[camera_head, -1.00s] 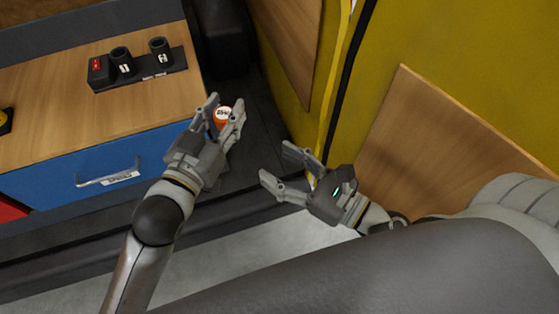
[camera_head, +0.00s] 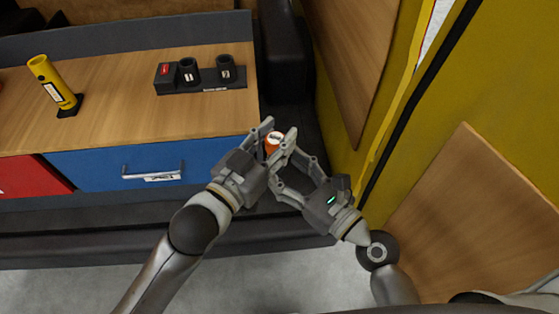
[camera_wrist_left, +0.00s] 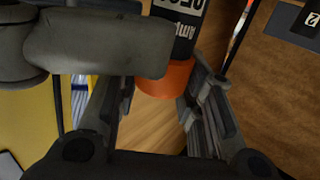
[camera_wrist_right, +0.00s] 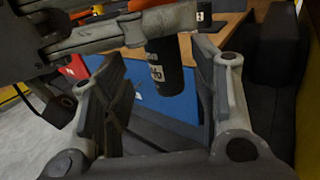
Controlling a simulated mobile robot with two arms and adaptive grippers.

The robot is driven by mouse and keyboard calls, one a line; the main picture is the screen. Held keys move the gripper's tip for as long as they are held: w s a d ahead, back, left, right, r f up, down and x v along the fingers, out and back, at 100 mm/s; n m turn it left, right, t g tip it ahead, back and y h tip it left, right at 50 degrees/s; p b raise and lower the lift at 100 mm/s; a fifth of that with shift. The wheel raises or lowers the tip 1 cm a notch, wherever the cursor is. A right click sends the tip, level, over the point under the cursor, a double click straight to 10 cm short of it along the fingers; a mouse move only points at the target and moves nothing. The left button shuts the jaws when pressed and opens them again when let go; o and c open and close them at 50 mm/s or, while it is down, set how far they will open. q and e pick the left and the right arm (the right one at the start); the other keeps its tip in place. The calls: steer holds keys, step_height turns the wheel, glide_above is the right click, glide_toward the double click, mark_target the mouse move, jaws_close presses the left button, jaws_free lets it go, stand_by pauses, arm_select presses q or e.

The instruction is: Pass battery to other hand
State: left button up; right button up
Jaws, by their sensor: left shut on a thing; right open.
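The battery (camera_head: 273,140) has an orange end and a black, labelled body. My left gripper (camera_head: 279,131) is shut on it and holds it up in front of the bench's right end. The left wrist view shows its orange band and black body (camera_wrist_left: 178,38) close up. My right gripper (camera_head: 284,168) is open, just below and right of the left one. In the right wrist view the black lower body (camera_wrist_right: 170,72) hangs between the right fingers, with a gap visible on both sides. Contact of the right fingers with the battery cannot be seen.
A wooden bench (camera_head: 120,115) carries a yellow torch (camera_head: 52,82) and a black dock with two round sockets (camera_head: 200,78). Below are a blue drawer (camera_head: 100,165) and a red drawer (camera_head: 30,180). A yellow wall with wooden panels (camera_head: 350,60) stands close on the right.

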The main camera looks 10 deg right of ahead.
steer(key=shift+x, duration=1.3)
steer(key=shift+c, duration=0.4)
steer(key=shift+s+a, duration=0.1)
steer(key=c, duration=0.9)
arm_select(q)
steer(key=o, duration=0.6)
arm_select(e)
steer(key=shift+c, duration=1.1)
arm_select(q)
steer(key=o, duration=0.6)
